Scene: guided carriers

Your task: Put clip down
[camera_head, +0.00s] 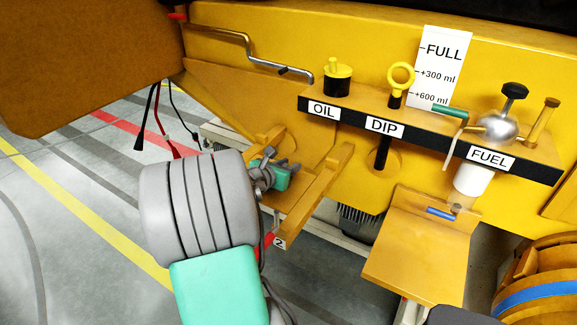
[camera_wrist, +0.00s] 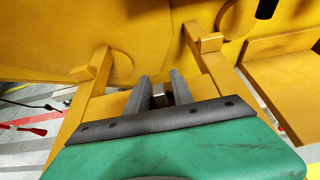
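My gripper (camera_head: 289,165) is above an orange bracket arm, left of the OIL label. In the wrist view its two dark fingers (camera_wrist: 161,82) stand a little apart. A small grey metal piece (camera_wrist: 160,95) shows between them; I cannot tell whether it is gripped or lies behind. A black clip-like end (camera_head: 138,143) and a red one (camera_head: 180,148) hang on cables at the left. A red end also shows at the left of the wrist view (camera_wrist: 32,130).
A shelf (camera_head: 350,118) labelled OIL, DIP and FUEL is at the right, with a yellow cap (camera_head: 338,70) and a dipstick ring (camera_head: 400,76). An orange tray (camera_head: 410,260) sits below it. A metal rod (camera_head: 240,38) runs along the upper left. Open floor lies at the left.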

